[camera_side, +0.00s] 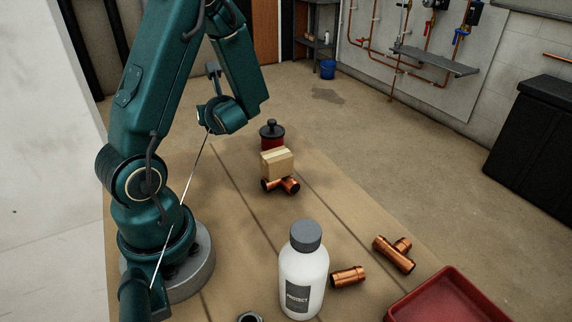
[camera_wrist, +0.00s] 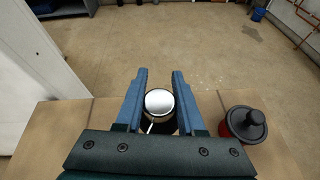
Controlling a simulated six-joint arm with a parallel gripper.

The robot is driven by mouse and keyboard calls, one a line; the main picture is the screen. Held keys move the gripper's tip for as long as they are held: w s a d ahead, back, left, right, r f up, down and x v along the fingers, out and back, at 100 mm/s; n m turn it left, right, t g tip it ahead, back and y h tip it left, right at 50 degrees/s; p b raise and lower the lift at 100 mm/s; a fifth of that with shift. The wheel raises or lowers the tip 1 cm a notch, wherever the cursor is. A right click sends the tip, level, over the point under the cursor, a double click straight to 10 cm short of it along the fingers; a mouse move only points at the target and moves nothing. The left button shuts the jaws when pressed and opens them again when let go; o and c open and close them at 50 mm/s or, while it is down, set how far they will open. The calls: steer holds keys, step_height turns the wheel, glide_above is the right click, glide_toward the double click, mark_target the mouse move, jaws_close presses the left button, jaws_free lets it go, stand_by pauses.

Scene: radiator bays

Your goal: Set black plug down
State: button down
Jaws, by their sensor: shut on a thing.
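In the wrist view my gripper (camera_wrist: 159,78) has its two blue fingers on either side of the black plug (camera_wrist: 160,127). The plug shows a bright, shiny round top and a dark body below it, low between the fingers. The gripper is shut on it. The plug's underside is hidden, so I cannot tell whether it touches the bench. In the side view my arm's wrist hides the fingers and the plug.
A red tin with a black knobbed lid (camera_wrist: 245,125) stands close to the right of my gripper.

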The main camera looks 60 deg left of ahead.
steer(key=s+d+n+g+h, duration=0.2)
steer(key=s+n+g, duration=0.4)
steer(key=n+g, duration=0.15)
steer(key=s+d+f+n+g+h, duration=0.1)
steer(key=d+n+g+h, duration=0.1)
steer(key=d+n+h, duration=0.2)
steer(key=d+n+g+h, duration=0.2)
steer(key=d+n+h, duration=0.3)
steer(key=s+d+f+n+g+h, duration=0.1)
steer(key=d+n+g+h, duration=0.2)
steer(key=d+n+h, duration=0.1)
steer(key=shift+s+d+f+h, duration=0.3)
steer(key=shift+d+f+h, duration=0.05)
steer(key=shift+d+h, duration=0.15)
steer(key=w+d+r+n+t+h, duration=0.2)
steer(key=w+d+n+t+h, duration=0.3)
steer(key=w, duration=0.3)
steer(key=w+d+r+n+t+h, duration=0.2)
steer(key=w+d+n+t+h, duration=0.25)
steer(key=w+n, duration=0.3)
steer(key=n+t+h, duration=0.2)
glide_above(350, 234)
steer(key=shift+y, duration=0.25)
step_height(350, 234, down, 6)
steer(key=shift+f, duration=2.25)
